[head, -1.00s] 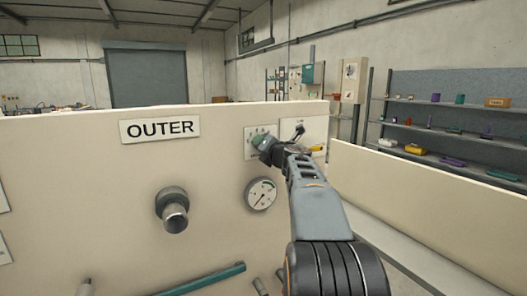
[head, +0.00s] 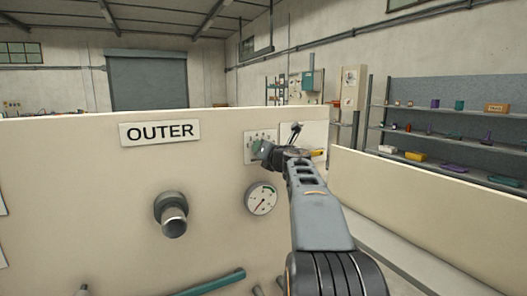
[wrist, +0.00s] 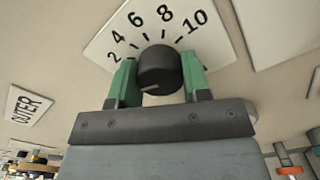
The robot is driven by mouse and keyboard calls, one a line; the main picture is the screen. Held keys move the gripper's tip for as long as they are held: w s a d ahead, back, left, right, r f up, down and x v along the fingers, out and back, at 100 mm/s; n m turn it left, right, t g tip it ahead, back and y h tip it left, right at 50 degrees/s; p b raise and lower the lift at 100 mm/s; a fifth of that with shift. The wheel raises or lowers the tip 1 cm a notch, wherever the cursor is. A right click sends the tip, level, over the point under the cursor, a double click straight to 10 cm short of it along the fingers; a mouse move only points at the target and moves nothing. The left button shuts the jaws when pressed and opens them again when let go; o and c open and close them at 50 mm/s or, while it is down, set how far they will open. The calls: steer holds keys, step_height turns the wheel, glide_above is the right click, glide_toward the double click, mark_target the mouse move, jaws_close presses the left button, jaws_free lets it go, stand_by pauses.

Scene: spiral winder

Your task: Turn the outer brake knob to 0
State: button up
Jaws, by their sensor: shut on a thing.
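The brake knob (wrist: 158,66) is a dark round knob in front of a white dial plate (wrist: 125,32) marked 2, 4, 6, 8 and 10. A 0 is not visible. A light line on the knob points left and slightly down, below the 2. My gripper (wrist: 158,80) is shut on the knob, with one green finger on each side. In the head view my gripper (head: 262,150) is at the dial plate (head: 250,142), and the knob is hidden behind it. The OUTER sign (head: 160,132) is on the same cream panel.
A round gauge (head: 261,198) sits just below my gripper, its needle pointing lower left. A metal cylinder (head: 172,213) sticks out of the panel on the left. A small dark lever (head: 296,130) stands close right of my gripper. A cream wall (head: 430,200) runs along the right.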

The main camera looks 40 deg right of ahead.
steer(key=o, duration=0.9)
steer(key=s, duration=0.4)
steer(key=s+a+b, duration=0.1)
steer(key=s, duration=0.4)
steer(key=s+a, duration=0.1)
steer(key=s, duration=0.3)
steer(key=shift+s+b, duration=0.3)
steer(key=shift+b, duration=0.1)
